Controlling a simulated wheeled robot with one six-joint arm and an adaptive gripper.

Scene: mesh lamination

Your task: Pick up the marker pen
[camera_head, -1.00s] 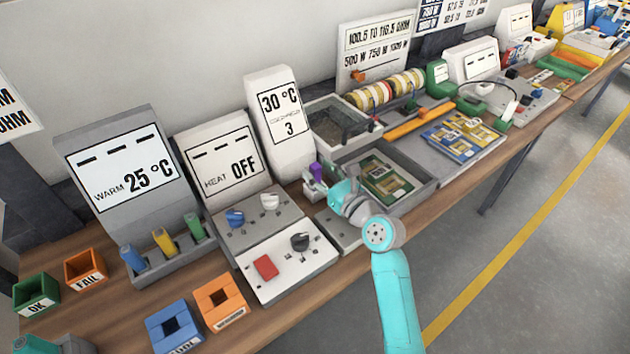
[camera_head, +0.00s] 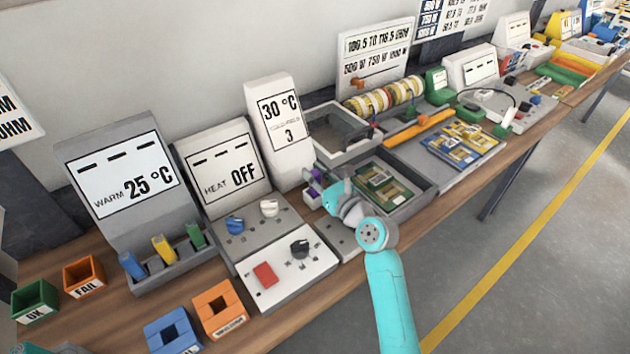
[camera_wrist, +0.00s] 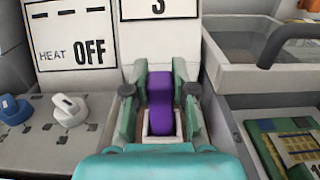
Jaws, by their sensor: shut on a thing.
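The marker pen (camera_wrist: 160,102) shows as a thick purple body standing upright in a small pale square holder (camera_wrist: 161,126) in the wrist view. My gripper (camera_wrist: 160,92) is shut on it, with one finger on each side of the purple body. In the head view the purple pen (camera_head: 316,177) shows only in part beside my gripper (camera_head: 322,187), in front of the 30 °C display. Its lower end is hidden inside the holder.
The 30 °C display (camera_head: 280,125) stands close behind my gripper. A grey tray with boards (camera_head: 427,200) lies to the right, below an open bin (camera_head: 341,155). The HEAT OFF unit (camera_head: 225,165) with knobs stands to the left.

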